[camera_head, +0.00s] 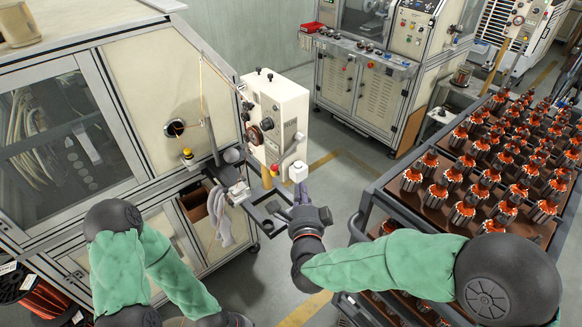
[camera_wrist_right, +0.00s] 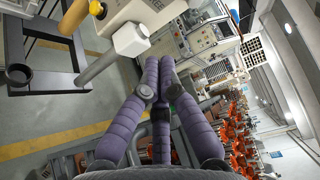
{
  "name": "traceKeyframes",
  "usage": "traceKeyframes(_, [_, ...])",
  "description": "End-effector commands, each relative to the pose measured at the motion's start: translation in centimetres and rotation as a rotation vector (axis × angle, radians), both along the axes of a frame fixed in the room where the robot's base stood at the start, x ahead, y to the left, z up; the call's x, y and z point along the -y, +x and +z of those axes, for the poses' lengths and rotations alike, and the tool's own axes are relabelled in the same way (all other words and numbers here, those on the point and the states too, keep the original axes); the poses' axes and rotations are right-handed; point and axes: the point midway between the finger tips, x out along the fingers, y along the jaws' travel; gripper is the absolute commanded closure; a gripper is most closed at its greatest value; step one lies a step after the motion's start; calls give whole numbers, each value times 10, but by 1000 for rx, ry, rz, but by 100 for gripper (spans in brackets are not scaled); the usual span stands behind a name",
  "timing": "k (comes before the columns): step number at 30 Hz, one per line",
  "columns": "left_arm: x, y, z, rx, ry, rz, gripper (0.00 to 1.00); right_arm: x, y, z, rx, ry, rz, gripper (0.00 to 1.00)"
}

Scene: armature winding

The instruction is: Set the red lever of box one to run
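A cream control box (camera_head: 276,118) with dials and knobs stands at the front of the near winding machine. A small red part (camera_head: 274,169) shows low on its face; I cannot tell for sure that it is the lever or how it is set. A white block (camera_head: 298,171) sits at the box's lower right corner, and it also shows in the right wrist view (camera_wrist_right: 130,40). My right gripper (camera_head: 301,190), with purple fingers, is just below this block. In the right wrist view its fingers (camera_wrist_right: 159,62) are together, empty and apart from the block. My left gripper is out of view.
A dark bracket tray (camera_head: 262,222) juts out below the box. A rack (camera_head: 365,205) with several copper-wound armatures stands at the right, under my right forearm. Another machine (camera_head: 365,92) stands at the back. Open floor (camera_head: 335,165) lies between them.

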Motion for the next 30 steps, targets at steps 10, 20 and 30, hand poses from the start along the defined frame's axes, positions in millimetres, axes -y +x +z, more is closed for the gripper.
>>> traceKeyframes(10, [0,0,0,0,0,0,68,0,4,-2,-2,-2,0,100])
traceKeyframes(20, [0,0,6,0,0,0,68,2,49,-4,-4,-3,-1,100])
traceKeyframes(30, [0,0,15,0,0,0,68,1,102,-8,-4,-3,1,100])
